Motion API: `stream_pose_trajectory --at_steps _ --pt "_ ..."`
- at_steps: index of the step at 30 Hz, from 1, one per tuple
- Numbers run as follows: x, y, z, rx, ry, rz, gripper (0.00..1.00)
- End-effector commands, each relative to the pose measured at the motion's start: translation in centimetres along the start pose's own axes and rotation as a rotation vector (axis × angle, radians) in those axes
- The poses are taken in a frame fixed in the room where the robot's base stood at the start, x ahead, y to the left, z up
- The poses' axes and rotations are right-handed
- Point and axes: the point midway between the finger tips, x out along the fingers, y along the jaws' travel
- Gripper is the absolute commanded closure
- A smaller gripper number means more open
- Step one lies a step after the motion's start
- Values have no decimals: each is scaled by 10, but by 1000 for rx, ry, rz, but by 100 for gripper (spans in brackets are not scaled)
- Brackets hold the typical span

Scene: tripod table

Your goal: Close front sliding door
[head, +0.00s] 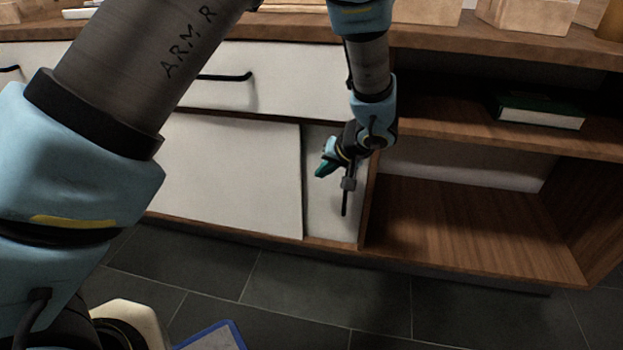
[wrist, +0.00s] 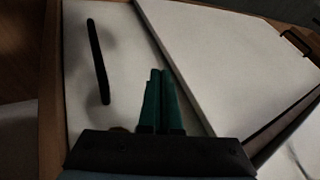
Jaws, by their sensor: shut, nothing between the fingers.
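The front sliding door (head: 235,175) is a plain white panel low in the cabinet, left of my gripper in the head view. In the wrist view, the front door (wrist: 235,65) fills the right side, its edge standing proud of the panel behind. That rear white panel (head: 321,205) carries an upright black handle (head: 345,195), which also shows in the wrist view (wrist: 98,60). My gripper (head: 323,168) has teal fingers, shut and empty, in front of the rear panel near the front door's edge. In the wrist view the fingertips (wrist: 158,75) lie beside that edge; I cannot tell whether they touch.
A white drawer (head: 275,80) with a black handle (head: 224,77) is above the doors. An open wooden compartment (head: 460,220) lies to the right, with a green book (head: 540,112) on the shelf above. The tiled floor (head: 300,290) in front looks mostly clear.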

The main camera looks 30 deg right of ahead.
Motion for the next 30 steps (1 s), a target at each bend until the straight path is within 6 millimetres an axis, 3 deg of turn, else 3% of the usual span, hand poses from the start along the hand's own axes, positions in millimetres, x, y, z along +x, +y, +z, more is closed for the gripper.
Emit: stream_pose_trajectory --at_steps 6,13,18,30 --pt "42 0 2 -1 -4 -2 100" --pt "75 0 1 -2 -3 -1 100" --pt "85 -1 1 -1 -3 0 100" --pt "86 -1 0 -1 -2 0 100"
